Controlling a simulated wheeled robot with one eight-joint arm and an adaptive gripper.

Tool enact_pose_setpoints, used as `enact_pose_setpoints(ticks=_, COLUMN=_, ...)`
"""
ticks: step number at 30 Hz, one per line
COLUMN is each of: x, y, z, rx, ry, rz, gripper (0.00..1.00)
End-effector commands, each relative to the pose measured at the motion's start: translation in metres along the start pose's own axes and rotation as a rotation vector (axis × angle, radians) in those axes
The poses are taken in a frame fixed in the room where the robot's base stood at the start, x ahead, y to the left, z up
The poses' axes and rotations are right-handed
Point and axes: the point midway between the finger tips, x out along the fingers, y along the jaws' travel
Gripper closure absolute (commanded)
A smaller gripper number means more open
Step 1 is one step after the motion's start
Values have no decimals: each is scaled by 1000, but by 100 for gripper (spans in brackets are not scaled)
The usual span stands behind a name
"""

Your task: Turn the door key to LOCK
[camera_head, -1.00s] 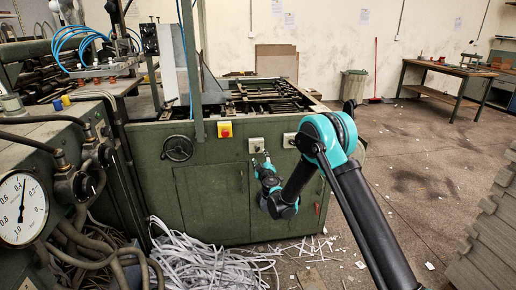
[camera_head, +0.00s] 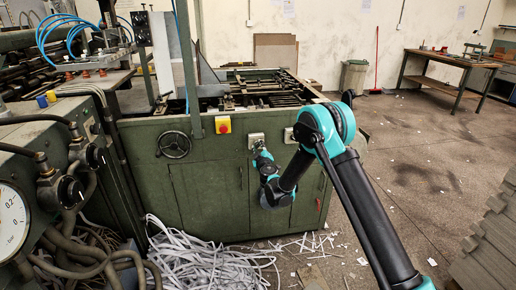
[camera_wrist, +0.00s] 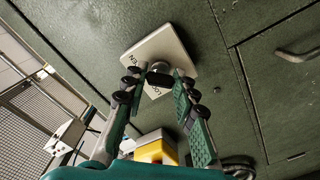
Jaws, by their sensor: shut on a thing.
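The door key (camera_wrist: 160,79) is dark and sits at a light square switch plate (camera_wrist: 170,45) on the green machine front. The plate bears lettering, upside down and partly hidden, that I cannot fully read. My gripper (camera_wrist: 158,84) is shut on the key, with a fingertip on each side of it. In the head view, the plate (camera_head: 256,137) shows just above my gripper (camera_head: 258,148), and the key is too small to make out. The key's exact angle is hard to tell.
A yellow box with a red button (camera_head: 223,125) is left of the plate, and a handwheel (camera_head: 173,144) is farther left. Another light plate (camera_head: 290,135) is to the right. Paper strips (camera_head: 205,265) lie heaped on the floor. Open floor extends right.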

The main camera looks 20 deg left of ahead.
Motion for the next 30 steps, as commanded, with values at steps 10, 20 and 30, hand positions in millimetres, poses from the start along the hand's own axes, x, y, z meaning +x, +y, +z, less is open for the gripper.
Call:
enact_pose_setpoints(ticks=10, x=0, y=0, z=0, rx=-13, ry=0, rz=0, gripper=100)
enact_pose_setpoints(ticks=20, x=0, y=-1, z=0, rx=-168, ry=0, rz=0, gripper=100)
enact_pose_setpoints(ticks=30, x=-1, y=-1, z=0, rx=-478, ry=0, rz=0, gripper=100)
